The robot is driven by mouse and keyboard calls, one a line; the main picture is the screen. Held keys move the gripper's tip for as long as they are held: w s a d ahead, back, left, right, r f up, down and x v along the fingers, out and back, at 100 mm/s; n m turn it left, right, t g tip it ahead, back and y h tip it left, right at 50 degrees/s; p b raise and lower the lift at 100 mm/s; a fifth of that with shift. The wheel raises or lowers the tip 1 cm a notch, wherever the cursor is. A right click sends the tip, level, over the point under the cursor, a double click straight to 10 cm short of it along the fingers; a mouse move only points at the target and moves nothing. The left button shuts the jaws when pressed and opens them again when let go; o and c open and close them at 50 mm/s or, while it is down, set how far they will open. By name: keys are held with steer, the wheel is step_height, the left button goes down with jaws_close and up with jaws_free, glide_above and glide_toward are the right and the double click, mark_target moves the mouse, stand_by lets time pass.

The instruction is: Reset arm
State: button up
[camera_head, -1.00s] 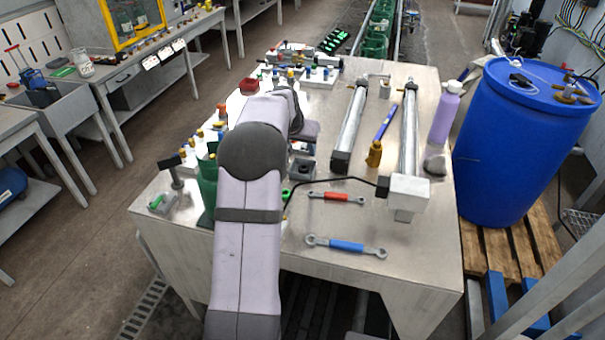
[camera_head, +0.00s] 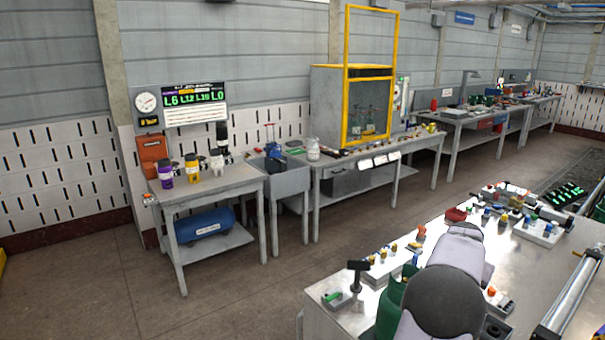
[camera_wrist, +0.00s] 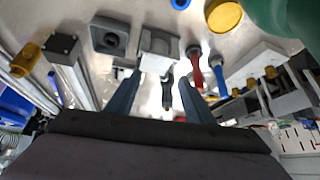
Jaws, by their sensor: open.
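My gripper (camera_wrist: 159,78) shows in the wrist view with its two dark blue-grey fingers spread apart. It is open, and nothing is seen held in it. Beyond the fingers are a pale grey block (camera_wrist: 158,48) and a small black-tipped fitting (camera_wrist: 168,90); I cannot tell how far they are from the fingertips. In the head view only part of my arm shows, reaching over the metal table (camera_head: 505,268) at the lower right; the gripper is hidden there.
Fittings on pale blocks (camera_head: 540,231), a red bin (camera_head: 456,214) and a green container (camera_head: 391,305) stand near my arm. A silver cylinder (camera_head: 570,295) lies at the right. A workbench (camera_head: 212,186) and a yellow-framed cabinet (camera_head: 347,105) line the wall. Floor between is clear.

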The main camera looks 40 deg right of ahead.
steer(key=w+a+r+n+t, duration=0.2)
steer(key=w+a, duration=0.3)
steer(key=w, duration=0.3)
steer(key=w+a+r+n+t, duration=0.1)
steer(key=w+a+r, duration=0.1)
steer(key=w+a, duration=0.5)
steer(key=w+a+f+n+y+b, duration=0.1)
steer(key=w+a+f+n+y, duration=0.15)
steer(key=w+a, duration=0.55)
steer(key=s+a+f+n+y, duration=0.1)
steer(key=a+f+n, duration=0.15)
steer(key=a, duration=0.85)
steer(key=s+a+f+n+y, duration=0.1)
steer(key=a+f+n+y, duration=0.15)
steer(key=a, duration=0.95)
steer(key=s+a+f+n+g+b, duration=0.1)
steer(key=s+a+f+n, duration=0.2)
steer(key=a, duration=0.4)
steer(key=s+a+f+g, duration=0.1)
steer(key=s+a+f, duration=0.1)
steer(key=s+a, duration=0.35)
steer(key=s+a+f+n+g+p, duration=0.1)
steer(key=s+a+n+g+p, duration=0.1)
steer(key=s, duration=0.9)
steer(key=shift+a+g+p, duration=0.3)
steer(key=shift+a+g, duration=0.1)
steer(key=shift+a, duration=0.3)
steer(key=shift+o, duration=0.7)
steer(key=shift+n, duration=0.25)
